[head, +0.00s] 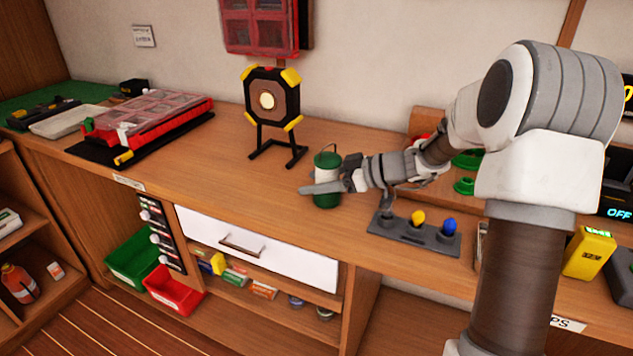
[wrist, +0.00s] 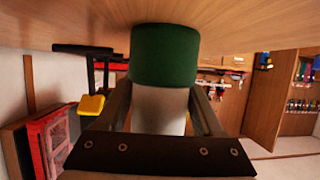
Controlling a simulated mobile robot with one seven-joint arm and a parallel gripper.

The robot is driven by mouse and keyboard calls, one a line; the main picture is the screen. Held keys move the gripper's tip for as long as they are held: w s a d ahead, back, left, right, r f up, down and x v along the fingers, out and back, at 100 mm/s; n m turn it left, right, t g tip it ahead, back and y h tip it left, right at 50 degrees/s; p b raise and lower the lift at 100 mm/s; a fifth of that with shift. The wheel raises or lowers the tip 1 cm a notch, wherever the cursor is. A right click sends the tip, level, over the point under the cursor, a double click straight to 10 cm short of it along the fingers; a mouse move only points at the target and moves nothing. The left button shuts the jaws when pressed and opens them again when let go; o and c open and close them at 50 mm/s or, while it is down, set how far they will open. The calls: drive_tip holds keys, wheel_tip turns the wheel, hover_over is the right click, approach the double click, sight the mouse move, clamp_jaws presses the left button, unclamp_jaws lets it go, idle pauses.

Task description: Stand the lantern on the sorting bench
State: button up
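The lantern (head: 327,197) is a small cylinder with a green base, a white middle and a green top with a thin wire handle. It is upright at the bench (head: 250,185), near the middle of its top; its base looks at or very close to the wood. My gripper (head: 322,187) reaches in from the right, its fingers level across the white middle. In the wrist view, which is upside down, the lantern's green base (wrist: 165,55) is at the top, and the fingers press flush on both sides of the white body. The fingertips are partly hidden there.
A black and yellow stand with a round lamp (head: 267,101) is behind the lantern to the left. A grey holder (head: 405,232) with yellow and blue knobs is in front right. A red clear-lidded case (head: 150,120) is at the left. Bench left of the lantern is clear.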

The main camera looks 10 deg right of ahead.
drive_tip(key=o, duration=0.3)
drive_tip(key=shift+r+p, duration=0.2)
drive_tip(key=shift+p, duration=0.1)
drive_tip(key=p+v, duration=0.1)
drive_tip(key=v, duration=1.1)
drive_tip(key=shift+a, duration=0.1)
